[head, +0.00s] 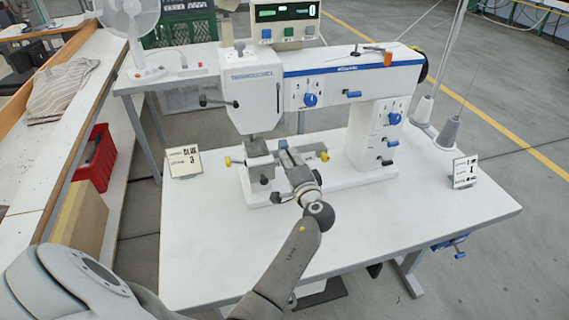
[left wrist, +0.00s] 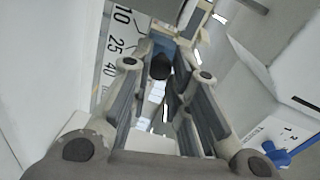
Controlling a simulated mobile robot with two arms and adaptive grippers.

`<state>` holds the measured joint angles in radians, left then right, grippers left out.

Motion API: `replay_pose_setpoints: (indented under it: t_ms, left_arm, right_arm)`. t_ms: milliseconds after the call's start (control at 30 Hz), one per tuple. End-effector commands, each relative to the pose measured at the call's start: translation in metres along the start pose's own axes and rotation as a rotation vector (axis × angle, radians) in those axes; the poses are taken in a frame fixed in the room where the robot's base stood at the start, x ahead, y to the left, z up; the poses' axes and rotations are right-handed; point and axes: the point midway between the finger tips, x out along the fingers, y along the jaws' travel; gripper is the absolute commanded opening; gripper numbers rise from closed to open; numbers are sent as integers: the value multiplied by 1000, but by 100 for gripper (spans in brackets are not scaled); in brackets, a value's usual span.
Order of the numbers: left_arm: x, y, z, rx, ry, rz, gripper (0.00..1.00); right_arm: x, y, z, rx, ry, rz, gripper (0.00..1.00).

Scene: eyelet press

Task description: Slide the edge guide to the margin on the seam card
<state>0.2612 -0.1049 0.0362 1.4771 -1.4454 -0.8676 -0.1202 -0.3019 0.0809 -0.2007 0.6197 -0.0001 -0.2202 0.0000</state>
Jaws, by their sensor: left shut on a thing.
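My left gripper (head: 287,152) reaches over the front of the sewing-machine-like press (head: 250,92), at the small fittings under its head. In the left wrist view its two fingers (left wrist: 170,52) are closed around a dark round knob (left wrist: 160,67), which I take to be the edge guide's knob. The guide's body is mostly hidden by the fingers. A small card (head: 185,162) stands left of the press and another (head: 465,171) stands at the right; I cannot tell which is the seam card. My right gripper is not in view.
The white table (head: 370,220) is clear in front and to the right. Yellow-tipped knobs (head: 228,161) and dark knobs sit close around the gripper. Thread cones (head: 449,132) stand behind the right card. A red bin (head: 95,158) is on the left shelf.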

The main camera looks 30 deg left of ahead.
Motion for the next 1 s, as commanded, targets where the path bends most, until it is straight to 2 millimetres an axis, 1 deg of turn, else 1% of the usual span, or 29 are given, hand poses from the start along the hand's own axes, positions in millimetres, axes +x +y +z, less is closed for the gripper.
replay_pose_setpoints:
  t_ms: [33,100,200,433,467,600,633,833,900,1000]
  left_arm:
    - [0,6,-6,-3,1,1,0]
    - [0,6,-12,-3,0,1,0]
    - [0,4,-16,-1,1,2,0]
    - [-1,3,-17,-1,5,2,0]
    - [-1,3,-18,-1,5,2,21]
    - [-1,3,-17,-1,4,1,39]
    - [-1,3,-17,-1,3,1,40]
    - [0,2,-16,0,1,0,40]
    - [0,2,-16,0,1,0,40]
    - [0,1,-13,0,0,0,40]
  right_arm:
    - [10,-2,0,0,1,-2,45]
    - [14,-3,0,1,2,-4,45]
    - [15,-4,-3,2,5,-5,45]
    - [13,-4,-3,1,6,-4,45]
    - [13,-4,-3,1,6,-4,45]
    - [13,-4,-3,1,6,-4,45]
    - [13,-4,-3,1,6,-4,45]
    - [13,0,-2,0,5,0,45]
    - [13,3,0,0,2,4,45]
    - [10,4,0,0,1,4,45]
